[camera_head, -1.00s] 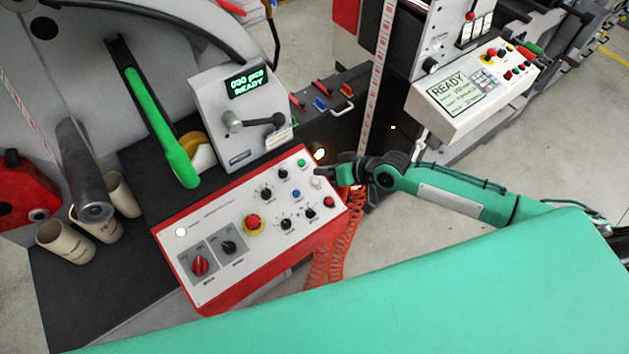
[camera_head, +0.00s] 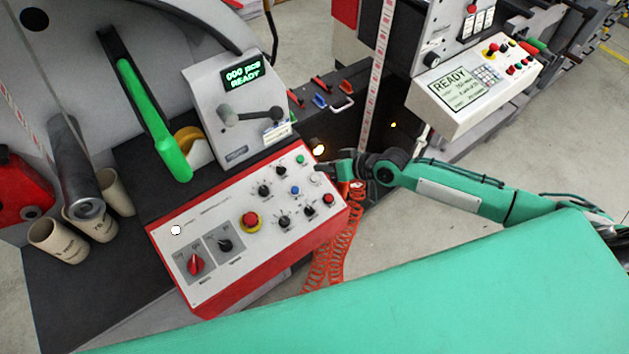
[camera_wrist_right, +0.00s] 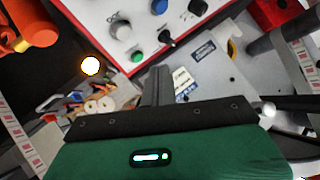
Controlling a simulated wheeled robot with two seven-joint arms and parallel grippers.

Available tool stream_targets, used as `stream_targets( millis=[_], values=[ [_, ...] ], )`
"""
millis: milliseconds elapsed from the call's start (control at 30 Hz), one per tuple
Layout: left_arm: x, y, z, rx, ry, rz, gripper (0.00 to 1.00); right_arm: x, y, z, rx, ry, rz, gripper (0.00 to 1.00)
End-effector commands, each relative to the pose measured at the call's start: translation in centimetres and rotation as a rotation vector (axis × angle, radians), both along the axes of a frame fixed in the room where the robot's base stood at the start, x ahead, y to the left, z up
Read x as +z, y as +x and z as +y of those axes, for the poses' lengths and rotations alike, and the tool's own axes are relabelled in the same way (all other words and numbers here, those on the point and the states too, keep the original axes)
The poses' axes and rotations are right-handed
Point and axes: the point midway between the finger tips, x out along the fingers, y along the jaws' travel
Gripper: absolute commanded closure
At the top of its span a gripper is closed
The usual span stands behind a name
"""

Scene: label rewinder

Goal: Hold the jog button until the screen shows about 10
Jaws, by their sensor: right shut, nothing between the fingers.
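The small screen (camera_head: 243,77) on the grey head of the rewinder reads "000 pcs READY". Below it is the red-edged control panel (camera_head: 208,213) with knobs and coloured buttons. The labels are too small to read, so I cannot tell which is the jog button. My right gripper (camera_head: 323,168) is shut and empty by the panel's upper right corner. Its closed fingers (camera_wrist_right: 157,83) appear near the green button in the wrist view. My left gripper is out of view.
A red emergency stop (camera_head: 250,220) stands up mid-panel. A lit lamp (camera_head: 318,148) is close to my right gripper. An orange coiled hose (camera_head: 341,240) hangs below it. A green lever (camera_head: 160,130) and cardboard cores (camera_head: 56,243) are at left. Another machine's screen (camera_head: 457,91) also reads READY.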

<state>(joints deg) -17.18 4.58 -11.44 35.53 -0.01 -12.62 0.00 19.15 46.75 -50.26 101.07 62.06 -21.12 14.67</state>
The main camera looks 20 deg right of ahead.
Motion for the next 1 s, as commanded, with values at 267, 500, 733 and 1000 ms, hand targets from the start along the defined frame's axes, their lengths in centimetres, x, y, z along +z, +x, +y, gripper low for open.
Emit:
stream_targets(
  millis=[267,500,733,1000],
  values=[
    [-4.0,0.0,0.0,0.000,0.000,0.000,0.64,-4.1,1.0,0.4,0.001,0.000,-0.002,1.00],
    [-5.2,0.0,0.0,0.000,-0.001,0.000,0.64,-5.3,1.4,0.5,0.001,-0.001,-0.001,1.00],
    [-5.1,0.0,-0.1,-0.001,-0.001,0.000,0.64,-5.2,1.4,0.5,0.001,-0.001,-0.001,1.00],
    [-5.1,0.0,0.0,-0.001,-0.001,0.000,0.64,-5.2,1.4,0.5,0.001,-0.001,-0.001,1.00]
  ],
)
